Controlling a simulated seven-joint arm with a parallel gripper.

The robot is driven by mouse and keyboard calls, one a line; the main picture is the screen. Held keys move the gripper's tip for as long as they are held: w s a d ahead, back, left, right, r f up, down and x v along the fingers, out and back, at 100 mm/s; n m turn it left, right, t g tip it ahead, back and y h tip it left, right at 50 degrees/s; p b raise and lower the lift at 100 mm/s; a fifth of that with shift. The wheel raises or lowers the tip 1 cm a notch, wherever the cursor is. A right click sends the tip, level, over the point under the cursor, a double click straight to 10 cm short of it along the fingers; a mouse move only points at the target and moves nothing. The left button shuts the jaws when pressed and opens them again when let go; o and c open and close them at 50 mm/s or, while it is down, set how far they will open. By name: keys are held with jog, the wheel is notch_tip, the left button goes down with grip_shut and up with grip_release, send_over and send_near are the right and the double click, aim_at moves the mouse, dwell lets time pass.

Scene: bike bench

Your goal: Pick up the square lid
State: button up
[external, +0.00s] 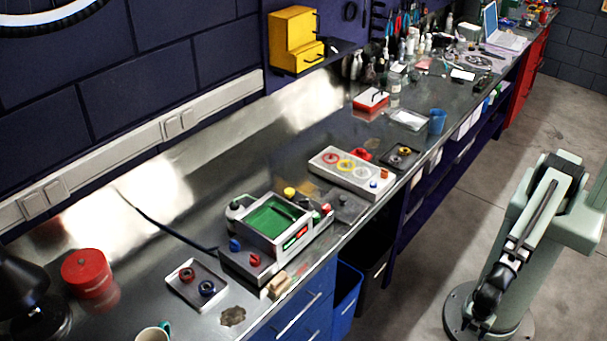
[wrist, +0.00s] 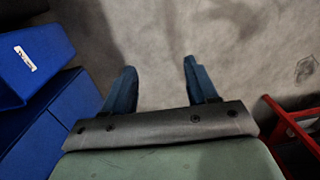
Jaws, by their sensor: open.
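I cannot clearly tell which piece is the square lid. A flat dark square plate with a small knob-like bump (external: 345,205) lies on the metal bench, just right of the grey machine with a green basin (external: 270,222), and may be it. A red box with a handle on top (external: 371,100) stands farther along the bench. My gripper (wrist: 158,84) is open and empty in the wrist view, its two blue fingers apart over bare floor. In the external view my arm is folded over the floor at the right, and its dark end (external: 488,298) hangs low, well away from the bench.
On the bench are a tray with two rings (external: 197,283), a red canister (external: 87,273), a white panel with coloured rings (external: 350,172), a dark square tray (external: 402,156) and a blue cup (external: 437,121). Blue drawers (wrist: 45,135) and a red frame (wrist: 295,125) flank my gripper.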

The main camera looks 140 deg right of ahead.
jog(key=w+d+r+t, duration=0.2)
jog(key=w+d+r, duration=0.7)
jog(key=d+r, duration=0.2)
jog(key=m+t+h, duration=0.1)
jog(key=m+t, duration=0.1)
jog(key=t, duration=0.1)
send_near(343, 197)
jog(key=x, duration=0.8)
jog(key=shift+w+a+f, duration=0.1)
jog(key=shift+w+f, duration=0.05)
jog(key=shift+f, duration=0.15)
grip_shut()
